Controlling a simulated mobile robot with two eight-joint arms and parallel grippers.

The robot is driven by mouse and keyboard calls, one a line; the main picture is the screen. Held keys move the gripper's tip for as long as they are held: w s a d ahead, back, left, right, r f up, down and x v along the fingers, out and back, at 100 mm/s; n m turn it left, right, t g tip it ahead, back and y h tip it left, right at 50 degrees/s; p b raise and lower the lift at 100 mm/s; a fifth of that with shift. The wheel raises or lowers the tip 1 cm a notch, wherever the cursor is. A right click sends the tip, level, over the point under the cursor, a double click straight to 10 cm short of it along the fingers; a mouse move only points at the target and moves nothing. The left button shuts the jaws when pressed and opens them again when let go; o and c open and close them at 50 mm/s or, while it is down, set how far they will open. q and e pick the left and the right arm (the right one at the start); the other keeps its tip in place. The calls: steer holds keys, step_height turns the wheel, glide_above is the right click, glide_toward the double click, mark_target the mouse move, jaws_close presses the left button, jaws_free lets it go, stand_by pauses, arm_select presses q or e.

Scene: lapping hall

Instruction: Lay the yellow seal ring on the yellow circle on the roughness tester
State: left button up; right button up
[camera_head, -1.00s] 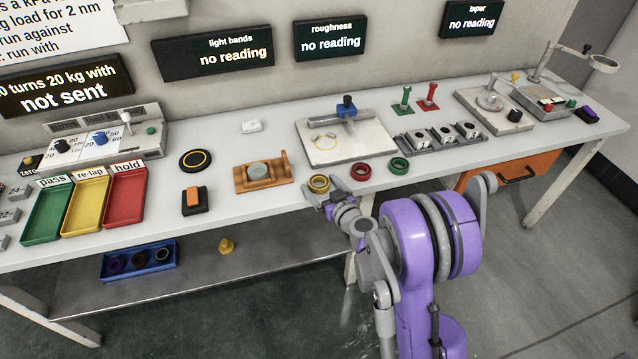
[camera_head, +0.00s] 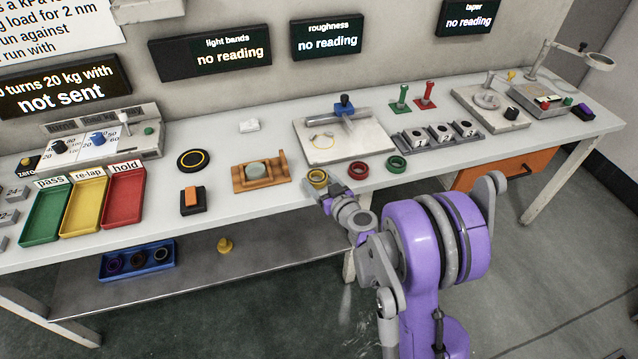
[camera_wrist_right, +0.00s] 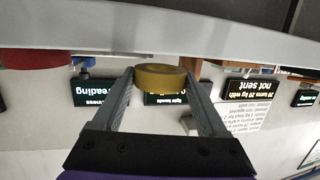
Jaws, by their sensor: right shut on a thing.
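The yellow seal ring (camera_head: 318,178) is at the front edge of the bench. My right gripper (camera_head: 325,187) is shut on it. In the right wrist view the yellow seal ring (camera_wrist_right: 160,77) sits between the two fingertips (camera_wrist_right: 160,80). Whether it still touches the bench is hard to tell. The roughness tester (camera_head: 362,148) is a pale plate with a grey bar and a blue knob, behind and slightly right of the ring. A thin yellow circle (camera_head: 322,135) shows on the left part of its plate. My left gripper is not in view.
A red ring (camera_head: 359,176) and a green ring (camera_head: 396,171) lie right of the gripper, in front of the tester. A wooden holder (camera_head: 262,185) with a pale disc stands to the left. Three grey blocks (camera_head: 440,148) stand to the right.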

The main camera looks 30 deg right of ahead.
step_height(320, 180, up, 8)
steer(key=p, duration=0.2)
steer(key=a+r+m+h+p, duration=0.3)
steer(key=a+r+h+p, duration=0.15)
steer(key=a, duration=1.05)
steer(key=d+f+n+y+b, duration=0.1)
steer(key=d+f+y+b, duration=0.1)
steer(key=d, duration=0.5)
steer(key=d+f+n+y+b, duration=0.2)
steer(key=d+b, duration=0.1)
steer(key=d, duration=0.5)
steer(key=shift+f, duration=0.2)
steer(key=shift+f+y, duration=0.1)
steer(key=shift+y, duration=0.15)
